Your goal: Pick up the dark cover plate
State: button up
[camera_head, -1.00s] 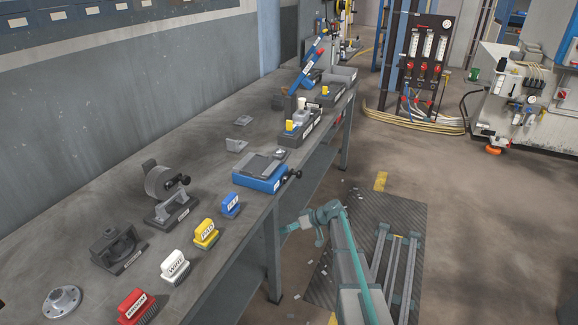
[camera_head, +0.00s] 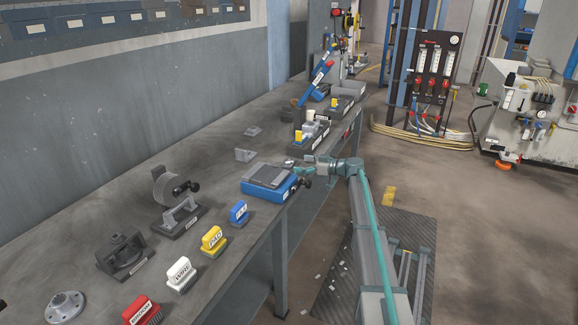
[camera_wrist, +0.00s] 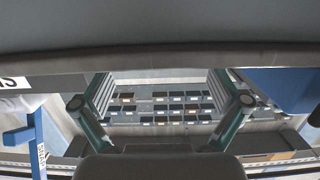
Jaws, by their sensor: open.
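A dark grey plate (camera_head: 267,173), which looks like the cover plate, lies flat on top of a blue fixture block (camera_head: 262,189) at the middle of the bench. My gripper (camera_head: 303,170) is at the bench's right edge, beside the far right corner of the block, and points left across the bench. In the wrist view my gripper (camera_wrist: 160,92) shows its two teal fingers spread apart with nothing between them. I cannot make out the plate in the wrist view. Any contact between fingers and plate is too small to tell.
A black knob (camera_head: 307,182) sticks out from the block near my gripper. Stamp-like blocks, blue (camera_head: 239,213), yellow (camera_head: 214,241), white (camera_head: 180,274) and red (camera_head: 141,310), line the near edge.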

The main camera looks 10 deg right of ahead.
aim_at(289, 162)
jog(key=shift+p+x, duration=0.5)
jog(key=shift+x, duration=2.55)
jog(key=c, duration=1.8)
